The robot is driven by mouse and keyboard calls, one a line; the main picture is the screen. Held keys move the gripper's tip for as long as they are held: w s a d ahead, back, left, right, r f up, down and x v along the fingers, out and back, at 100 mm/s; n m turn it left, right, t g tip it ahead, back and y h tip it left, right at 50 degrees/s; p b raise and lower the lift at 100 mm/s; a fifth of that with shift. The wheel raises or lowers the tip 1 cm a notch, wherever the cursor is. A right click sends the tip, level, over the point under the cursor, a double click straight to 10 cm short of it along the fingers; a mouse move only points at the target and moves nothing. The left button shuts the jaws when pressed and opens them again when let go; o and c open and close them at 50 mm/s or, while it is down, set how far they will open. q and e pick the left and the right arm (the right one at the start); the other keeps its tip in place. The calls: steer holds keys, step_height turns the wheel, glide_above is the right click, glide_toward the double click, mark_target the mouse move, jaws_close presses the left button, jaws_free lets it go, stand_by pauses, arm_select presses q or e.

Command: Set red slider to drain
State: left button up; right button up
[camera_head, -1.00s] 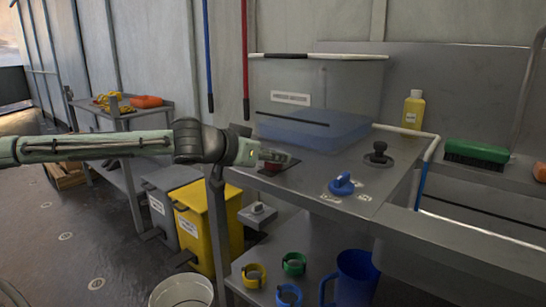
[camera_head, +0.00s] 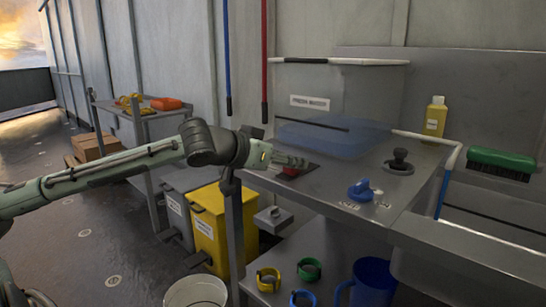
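The red slider (camera_head: 289,172) shows as a small red piece on the left part of the grey metal counter (camera_head: 322,187), partly hidden by my gripper. My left gripper (camera_head: 298,162) reaches in from the left with its fingers over the red slider. I cannot tell whether the fingers touch the slider or whether they are open or shut. The label for drain cannot be read here. My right gripper is not in view.
A blue knob (camera_head: 361,191) and a black knob (camera_head: 399,161) stand on the counter to the right. A translucent water tank (camera_head: 372,92) stands behind. Colored rings and a blue mug (camera_head: 372,284) are on the lower shelf. A yellow bin (camera_head: 210,226) stands below my arm.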

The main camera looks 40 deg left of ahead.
arm_select(q)
steer(key=shift+v, duration=2.65)
steer(key=shift+s, duration=0.1)
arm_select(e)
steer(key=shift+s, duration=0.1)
